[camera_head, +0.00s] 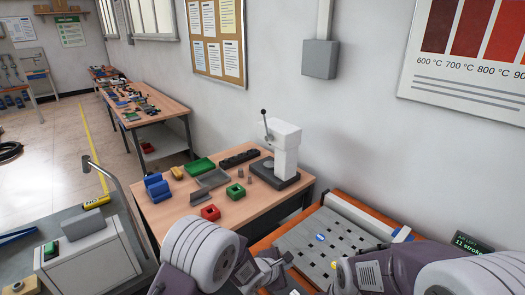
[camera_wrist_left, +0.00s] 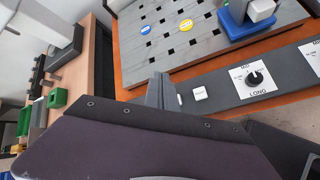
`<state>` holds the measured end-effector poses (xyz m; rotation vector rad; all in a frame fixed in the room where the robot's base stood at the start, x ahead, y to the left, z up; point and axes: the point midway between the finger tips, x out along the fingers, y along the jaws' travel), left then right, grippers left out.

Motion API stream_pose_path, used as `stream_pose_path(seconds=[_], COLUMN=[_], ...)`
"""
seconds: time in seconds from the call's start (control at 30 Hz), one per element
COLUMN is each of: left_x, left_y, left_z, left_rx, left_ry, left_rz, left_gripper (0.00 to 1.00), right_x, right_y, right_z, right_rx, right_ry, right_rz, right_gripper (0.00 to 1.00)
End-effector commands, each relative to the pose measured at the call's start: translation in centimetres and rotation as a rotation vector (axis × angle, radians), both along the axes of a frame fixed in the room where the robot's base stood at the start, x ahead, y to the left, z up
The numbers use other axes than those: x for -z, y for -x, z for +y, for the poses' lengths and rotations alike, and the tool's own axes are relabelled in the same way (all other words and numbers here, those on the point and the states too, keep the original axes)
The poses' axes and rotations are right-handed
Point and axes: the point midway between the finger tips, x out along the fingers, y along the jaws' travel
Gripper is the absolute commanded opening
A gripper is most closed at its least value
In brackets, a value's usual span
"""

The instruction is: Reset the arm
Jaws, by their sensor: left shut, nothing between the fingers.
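My left gripper (camera_head: 284,260) is low in the middle of the head view, over the near edge of the perforated grey plate. In the left wrist view its fingers (camera_wrist_left: 163,92) are shut with nothing between them. They are beside a dark control strip with a white button (camera_wrist_left: 199,93) and a black knob (camera_wrist_left: 255,78) marked LONG. My right arm (camera_head: 400,268) comes in from the right in the head view. Whether its gripper is open or shut does not show.
The perforated plate (camera_head: 318,237) carries a blue disc (camera_head: 320,237) and a yellow disc (camera_wrist_left: 186,25). A blue-based block (camera_wrist_left: 240,22) stands on it.

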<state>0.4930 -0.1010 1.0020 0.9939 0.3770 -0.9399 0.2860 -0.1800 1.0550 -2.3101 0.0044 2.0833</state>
Motion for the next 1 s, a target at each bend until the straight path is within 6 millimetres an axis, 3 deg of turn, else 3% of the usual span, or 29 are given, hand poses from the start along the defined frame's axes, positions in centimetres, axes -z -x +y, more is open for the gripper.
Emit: stream_pose_path(seconds=[0.03,0.07,0.1,0.17,0.23,0.3,0.4,0.5,0.6,0.7,0.83,1.0], left_x=[-3.0,-4.9,-7.2,-9.6,-11.0,-10.9,-9.5,-7.6,-5.6,-4.8,-4.7,-4.7], left_y=[-2.2,-3.3,-4.4,-4.7,-3.0,0.5,6.1,11.8,16.9,19.8,20.8,20.8], left_z=[2.2,3.9,6.9,12.2,18.4,23.4,27.1,28.3,28.1,27.9,27.8,27.8], left_rx=[-0.058,-0.101,-0.170,-0.243,-0.238,-0.140,0.117,0.478,0.876,1.180,1.393,1.440], left_ry=[0.025,0.039,0.048,-0.016,-0.206,-0.437,-0.705,-0.882,-0.958,-0.978,-0.995,-1.007], left_rz=[-0.047,-0.073,-0.095,-0.121,-0.140,-0.119,-0.049,0.021,0.062,0.043,-0.012,-0.035], left_gripper=[0.00,0.00,0.00,0.00,0.00,0.00,0.00,0.00,0.00,0.00,0.00,0.00], right_x=[0.1,0.2,0.3,0.4,0.5,0.6,0.7,0.7,0.6,0.6,0.6,0.6], right_y=[0.0,0.0,0.0,0.0,0.0,0.0,0.0,0.0,0.0,0.0,0.0,0.0], right_z=[0.0,0.0,0.0,0.0,0.0,0.0,0.0,0.0,0.0,0.0,0.0,0.0], right_rx=[0.000,0.000,0.000,0.000,0.000,0.000,0.000,0.000,0.000,0.000,0.000,0.000], right_ry=[0.000,0.000,0.000,0.000,0.000,0.000,0.000,0.000,0.000,0.000,0.000,0.000], right_rz=[0.000,0.000,0.000,0.000,0.000,0.000,0.000,0.000,0.000,0.000,0.000,0.000], right_gripper=[0.48,0.48,0.48,0.48,0.48,0.48,0.48,0.48,0.48,0.48,0.48,0.48])
